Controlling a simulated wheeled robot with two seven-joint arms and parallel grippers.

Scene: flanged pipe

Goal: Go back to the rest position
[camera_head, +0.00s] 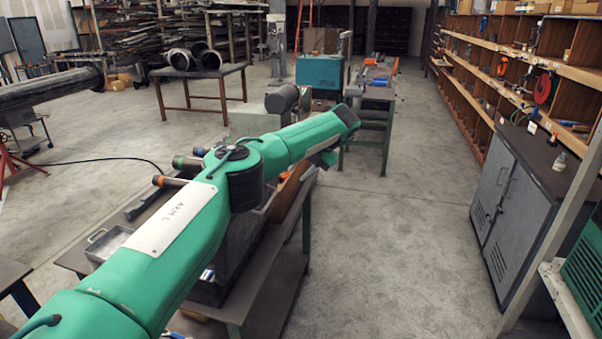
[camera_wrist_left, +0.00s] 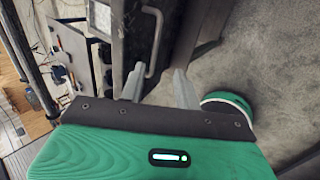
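My left arm crosses the head view from the lower left and stretches over a workbench; its far end is near the middle of the picture. In the left wrist view my left gripper (camera_wrist_left: 158,86) has two grey fingers standing apart, with nothing between them. In the head view its fingers cannot be made out. A dark flanged pipe (camera_head: 45,88) lies level at the left edge of the head view, well apart from the arm. My right gripper is in neither view.
The workbench (camera_head: 267,290) under my arm is partly hidden. A grey cabinet (camera_head: 515,215) and long wooden shelves (camera_head: 470,88) line the right side. A table (camera_head: 203,72) with pipes stands at the back left. The floor aisle (camera_head: 400,210) right of the bench is clear.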

